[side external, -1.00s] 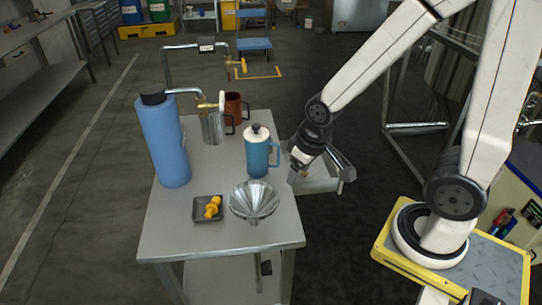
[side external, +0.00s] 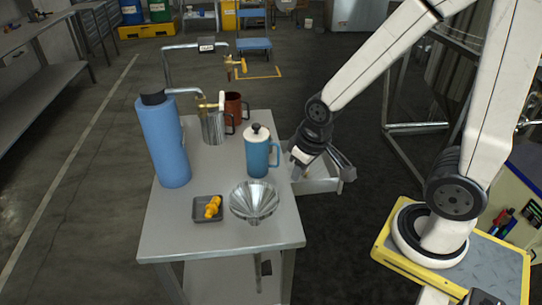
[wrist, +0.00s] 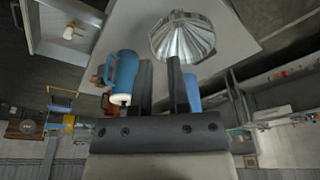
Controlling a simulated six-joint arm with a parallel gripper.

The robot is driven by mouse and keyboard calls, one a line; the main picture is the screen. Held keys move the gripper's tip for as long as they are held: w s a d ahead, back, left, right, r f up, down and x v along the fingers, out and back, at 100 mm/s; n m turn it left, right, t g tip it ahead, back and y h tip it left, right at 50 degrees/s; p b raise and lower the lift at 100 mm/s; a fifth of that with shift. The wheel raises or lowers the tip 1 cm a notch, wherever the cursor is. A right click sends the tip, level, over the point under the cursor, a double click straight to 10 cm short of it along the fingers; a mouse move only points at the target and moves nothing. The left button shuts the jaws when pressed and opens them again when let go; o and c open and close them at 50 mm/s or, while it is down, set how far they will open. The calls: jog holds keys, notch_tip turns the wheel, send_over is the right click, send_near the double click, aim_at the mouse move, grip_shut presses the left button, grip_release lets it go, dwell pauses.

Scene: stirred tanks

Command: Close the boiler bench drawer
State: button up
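The boiler bench (side external: 165,240) is a grey metal table. Its drawer (side external: 322,186) is pulled out from the right side, behind the blue lidded mug; the drawer also shows at the upper left of the wrist view (wrist: 48,45), with a small whitish and yellow object (wrist: 69,33) in it. My gripper (side external: 295,173) is at the bench's right edge, at the drawer's bench-side end, and hides part of it. In the wrist view my gripper (wrist: 162,65) shows two dark fingers apart with nothing between them. I cannot tell whether it touches the drawer.
On the bench stand a blue mug (side external: 257,156), a metal funnel (side external: 253,203), a small tray (side external: 201,216) with a yellow piece, a tall blue bottle (side external: 164,142), a steel vessel (side external: 213,128) and a brown mug (side external: 233,108).

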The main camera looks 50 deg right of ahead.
jog(key=shift+w+d+m, duration=0.25)
jog(key=shift+d+m, duration=0.05)
grip_shut()
jog(key=w+d+f+m+g, duration=0.1)
jog(key=w+d+f+m, duration=0.25)
jog(key=d+m, duration=0.5)
jog(key=w+d+f+m, duration=0.2)
jog(key=d+f+m, duration=0.25)
jog(key=d, duration=0.75)
jog(key=s+d+f+m+y, duration=0.1)
jog(key=s+d+f+m, duration=0.4)
jog(key=d, duration=0.4)
jog(key=s+d+f+m+y, duration=0.1)
jog(key=s+d+f+m, duration=0.4)
jog(key=d+m, duration=0.3)
jog(key=shift+d+f, duration=0.45)
jog(key=shift+d, duration=0.25)
jog(key=shift+f, duration=0.1)
